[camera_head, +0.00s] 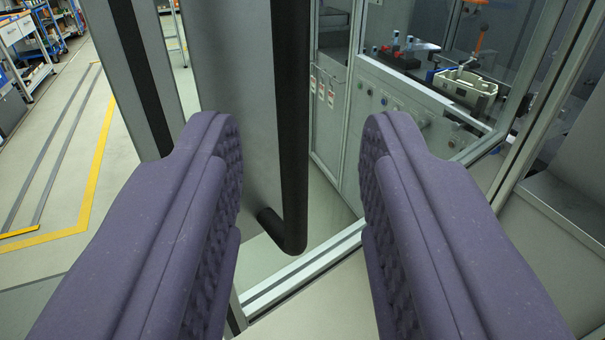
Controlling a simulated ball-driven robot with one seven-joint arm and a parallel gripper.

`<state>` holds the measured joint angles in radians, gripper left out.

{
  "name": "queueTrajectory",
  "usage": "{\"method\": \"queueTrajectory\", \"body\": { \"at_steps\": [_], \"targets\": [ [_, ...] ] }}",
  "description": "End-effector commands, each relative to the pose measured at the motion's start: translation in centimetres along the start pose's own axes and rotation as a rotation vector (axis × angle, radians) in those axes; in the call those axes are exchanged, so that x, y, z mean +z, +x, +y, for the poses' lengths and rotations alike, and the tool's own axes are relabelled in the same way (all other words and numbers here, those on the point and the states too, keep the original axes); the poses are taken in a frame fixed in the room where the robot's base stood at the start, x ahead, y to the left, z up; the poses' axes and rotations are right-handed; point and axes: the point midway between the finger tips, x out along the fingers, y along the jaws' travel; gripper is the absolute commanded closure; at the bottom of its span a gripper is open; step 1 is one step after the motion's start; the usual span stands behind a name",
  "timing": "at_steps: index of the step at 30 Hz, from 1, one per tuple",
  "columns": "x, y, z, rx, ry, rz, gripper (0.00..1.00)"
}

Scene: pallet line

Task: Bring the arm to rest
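My gripper (302,150) fills the lower half of the head camera view. Its two purple fingers stand wide apart with textured inner pads, and nothing is held between them. A black tubular handle (291,120) on a grey door panel shows between the fingers, nearer the left one. The handle's bent lower end is in the gap. How far it lies beyond the fingertips is hard to tell. The rest of my arm is out of view.
A glass-walled cell with a workbench (400,75) is at the upper right, with a pale part (465,84) on it. A grey metal frame (570,205) borders the right. Open floor with a yellow line (98,165) lies left, with carts (25,50) beyond.

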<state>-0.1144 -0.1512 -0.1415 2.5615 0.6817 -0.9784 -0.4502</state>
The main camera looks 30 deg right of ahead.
Motion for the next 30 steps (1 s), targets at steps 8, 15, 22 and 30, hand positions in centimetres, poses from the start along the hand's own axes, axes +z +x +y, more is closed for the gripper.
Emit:
{"method": "queueTrajectory", "body": {
  "at_steps": [8,15,22,30],
  "targets": [
    [-0.1,0.1,-0.1,-0.003,0.003,0.000,0.62],
    [-7.7,2.4,-7.0,-0.253,0.111,-0.021,0.62],
    [-23.6,-0.7,-13.3,-0.582,0.059,-0.114,0.62],
    [-32.1,-5.9,-10.7,-0.579,-0.059,-0.213,0.62]
  ]
}}
